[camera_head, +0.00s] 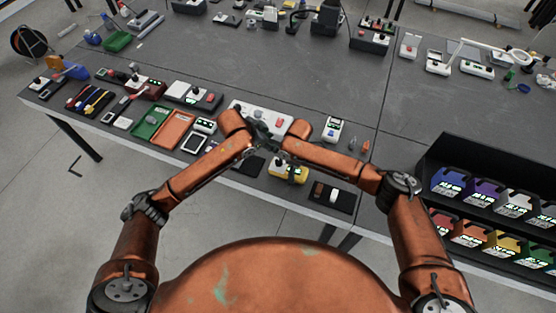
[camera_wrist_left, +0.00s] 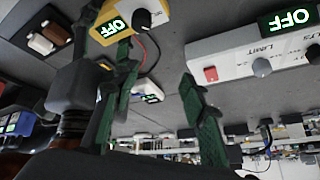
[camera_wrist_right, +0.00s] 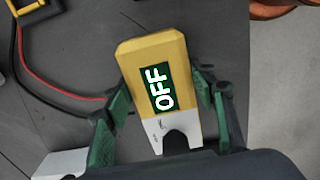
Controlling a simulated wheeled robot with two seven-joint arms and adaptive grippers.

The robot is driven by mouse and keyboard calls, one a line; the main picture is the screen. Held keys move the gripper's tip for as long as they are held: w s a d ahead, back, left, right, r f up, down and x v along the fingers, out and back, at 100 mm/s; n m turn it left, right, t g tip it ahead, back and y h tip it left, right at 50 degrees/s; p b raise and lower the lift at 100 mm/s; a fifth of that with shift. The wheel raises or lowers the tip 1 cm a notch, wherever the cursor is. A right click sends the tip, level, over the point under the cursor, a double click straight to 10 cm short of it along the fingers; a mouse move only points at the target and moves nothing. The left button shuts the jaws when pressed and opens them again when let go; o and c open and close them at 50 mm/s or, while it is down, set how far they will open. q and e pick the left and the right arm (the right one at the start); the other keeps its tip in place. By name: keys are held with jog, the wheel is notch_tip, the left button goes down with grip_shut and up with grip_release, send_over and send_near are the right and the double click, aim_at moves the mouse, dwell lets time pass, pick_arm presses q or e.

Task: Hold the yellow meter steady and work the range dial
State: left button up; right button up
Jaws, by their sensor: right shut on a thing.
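The yellow meter (camera_wrist_right: 152,62) lies between the green fingers of my right gripper (camera_wrist_right: 162,84), which is shut on it. Its display reads OFF in the right wrist view; its lower part is partly covered by my wrist. The meter shows in the head view (camera_head: 291,172) near the table's front edge, and at the top of the left wrist view (camera_wrist_left: 113,22). There, its range dial (camera_wrist_left: 142,19) is a round knob on a white face. My left gripper (camera_wrist_left: 155,66) is open, its fingers apart and empty, near the meter.
A white power unit with an OFF display (camera_wrist_left: 235,58) stands beside my left gripper. Red and black leads run by the meter. A black tray (camera_head: 332,196) lies to its right, a green tray (camera_head: 151,121) and orange tray (camera_head: 173,131) to its left. The table's middle is clear.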

aim_at(279, 161)
pick_arm(q)
jog(key=s+a+n+g+y, duration=0.1)
jog(key=s+g, duration=0.1)
jog(key=s, duration=0.2)
jog(key=x, duration=1.1)
jog(key=shift+s, duration=0.15)
jog(key=shift+c, duration=0.4)
grip_shut()
jog(key=shift+n+t+y, duration=0.3)
jog(key=shift+n+y, duration=0.2)
jog(key=shift+n, duration=1.1)
jog(key=shift+o, duration=0.4)
grip_release()
